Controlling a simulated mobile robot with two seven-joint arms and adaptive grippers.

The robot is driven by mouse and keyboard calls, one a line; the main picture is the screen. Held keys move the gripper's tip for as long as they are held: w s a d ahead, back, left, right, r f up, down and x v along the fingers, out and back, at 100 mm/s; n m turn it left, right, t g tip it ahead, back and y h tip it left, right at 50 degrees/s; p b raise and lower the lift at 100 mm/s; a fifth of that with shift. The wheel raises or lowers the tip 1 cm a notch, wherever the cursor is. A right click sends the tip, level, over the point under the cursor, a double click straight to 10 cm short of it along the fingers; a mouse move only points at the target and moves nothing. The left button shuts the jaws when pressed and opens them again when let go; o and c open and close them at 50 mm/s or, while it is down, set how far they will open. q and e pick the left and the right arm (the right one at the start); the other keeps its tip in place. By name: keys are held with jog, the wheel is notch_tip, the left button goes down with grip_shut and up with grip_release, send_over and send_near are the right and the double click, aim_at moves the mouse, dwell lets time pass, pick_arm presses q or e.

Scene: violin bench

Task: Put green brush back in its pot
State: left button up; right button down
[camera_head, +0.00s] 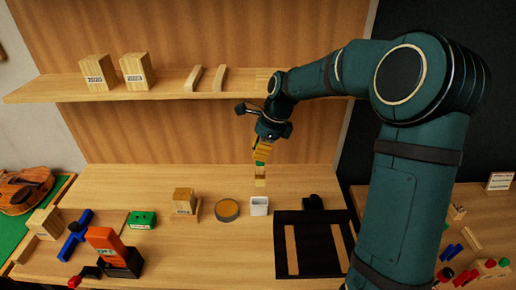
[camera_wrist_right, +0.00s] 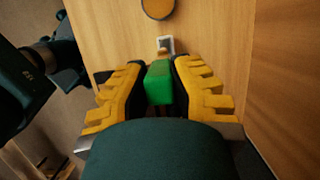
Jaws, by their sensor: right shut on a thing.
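My right gripper (camera_head: 261,154) is shut on the green brush (camera_head: 260,164) and holds it in the air above the bench. The brush points down, with its pale wooden lower part (camera_head: 260,181) below the green part. In the right wrist view, the green block of the brush (camera_wrist_right: 158,83) sits between the yellow fingers of the right gripper (camera_wrist_right: 159,88). The small white pot (camera_head: 259,206) stands upright on the bench below the brush tip. The pot also shows in the wrist view (camera_wrist_right: 166,45), partly covered by the brush tip. My left gripper is not in view.
A round tin (camera_head: 227,210) and a wooden block (camera_head: 184,201) stand left of the pot. A black tray with wooden strips (camera_head: 310,248) lies to its right. A shelf (camera_head: 180,90) with blocks runs above the bench. A green box (camera_head: 142,219) sits farther left.

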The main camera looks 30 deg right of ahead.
jog(key=shift+w, duration=0.1)
jog(key=shift+f, duration=0.1)
jog(key=b, duration=0.2)
send_over(258, 185)
jog(key=shift+w+d+f, duration=0.15)
jog(key=shift+f, duration=1.05)
jog(key=shift+w+d+f, duration=0.15)
jog(key=shift+f, duration=1)
jog(key=shift+f+b, duration=0.35)
jog(key=shift+f, duration=0.65)
jog(key=shift+p, duration=0.3)
jog(key=shift+f+b, duration=1.35)
jog(key=shift+f, duration=1.7)
jog(key=c, duration=0.9)
grip_release()
